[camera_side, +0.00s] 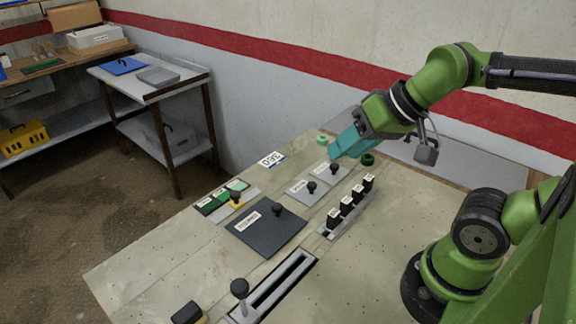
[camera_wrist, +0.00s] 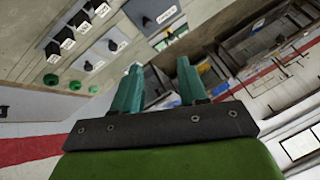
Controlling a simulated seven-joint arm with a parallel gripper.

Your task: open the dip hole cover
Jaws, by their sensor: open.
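Several flat covers with black knobs lie on the bench panel; the labels are too small to read, so I cannot tell which is the dip hole cover. A large dark plate (camera_side: 262,238) lies flat with a knob near its far edge. Two small grey plates, the nearer one (camera_side: 301,191) and the farther one (camera_side: 342,174), each lie flat with a knob. My gripper (camera_side: 337,150) is open and empty, above the panel's far end near the farther grey plate. Its two teal fingers show apart in the wrist view (camera_wrist: 159,66).
A row of black labelled blocks (camera_side: 346,207) stands right of the plates. Green knobs (camera_side: 368,159) sit at the panel's far end. A slotted lever track (camera_side: 275,287) is at the front. A side table (camera_side: 150,88) stands left.

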